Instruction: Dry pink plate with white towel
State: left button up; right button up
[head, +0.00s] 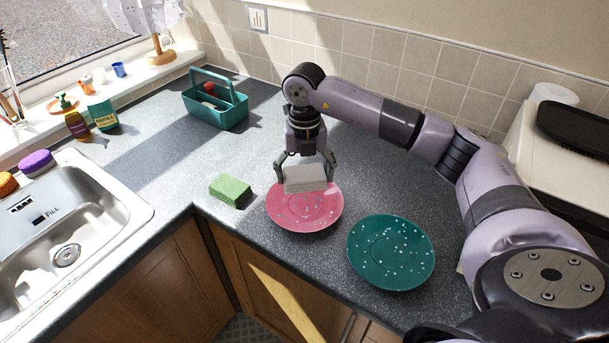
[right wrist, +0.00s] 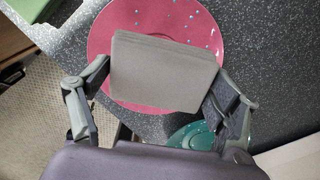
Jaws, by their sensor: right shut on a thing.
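The pink plate (head: 306,216) lies flat on the counter near its front edge, with pale droplets on its surface. My right gripper (head: 306,176) is shut on the folded white towel (head: 305,181) at the plate's far part. In the right wrist view the towel (right wrist: 163,72) sits between the two fingers and covers the middle of the pink plate (right wrist: 185,17). Droplets show on the plate beyond the towel. I cannot tell whether the towel touches the plate. My left gripper is not in view.
A teal plate (head: 390,262) with droplets lies close by at the right. A green sponge (head: 230,188) lies left of the pink plate. A teal caddy (head: 218,113) stands behind. The sink (head: 65,225) is at the left. The counter's front edge is near both plates.

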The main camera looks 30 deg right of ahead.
aim_at(304, 173)
jog(key=shift+r, duration=0.7)
jog(key=shift+r+p, duration=0.1)
jog(key=shift+p, duration=0.25)
jog(key=shift+r+p, duration=1)
jog(key=shift+r, duration=0.5)
jog(key=shift+f, duration=0.1)
